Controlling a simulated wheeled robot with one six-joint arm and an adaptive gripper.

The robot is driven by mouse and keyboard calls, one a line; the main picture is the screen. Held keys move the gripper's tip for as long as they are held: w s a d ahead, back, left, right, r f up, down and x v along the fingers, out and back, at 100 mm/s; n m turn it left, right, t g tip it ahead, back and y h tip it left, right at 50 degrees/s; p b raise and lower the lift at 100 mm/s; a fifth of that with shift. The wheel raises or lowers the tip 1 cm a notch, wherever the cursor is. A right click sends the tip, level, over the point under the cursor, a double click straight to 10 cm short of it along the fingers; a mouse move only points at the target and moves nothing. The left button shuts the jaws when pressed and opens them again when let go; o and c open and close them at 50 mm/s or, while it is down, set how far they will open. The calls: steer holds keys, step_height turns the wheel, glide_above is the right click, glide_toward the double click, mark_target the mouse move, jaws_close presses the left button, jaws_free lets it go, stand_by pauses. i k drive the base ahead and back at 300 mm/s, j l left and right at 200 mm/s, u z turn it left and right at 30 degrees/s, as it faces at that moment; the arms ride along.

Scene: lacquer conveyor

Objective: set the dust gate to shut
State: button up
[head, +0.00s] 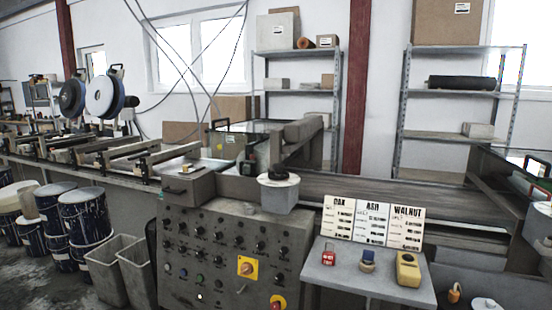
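I cannot tell for sure which part is the dust gate; no label naming it is readable. A grey control panel (222,258) with several black knobs faces me at the lower middle. On its top right stands a grey box with a pale disc and a black knob (280,175). On its top left is a grey box (188,186) with a small piece on it. My gripper is not in view.
Grey bins (110,272) and dark drums (86,220) stand left. A conveyor line runs behind.

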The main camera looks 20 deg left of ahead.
mark_target(185, 170)
steer(key=u, duration=1.55)
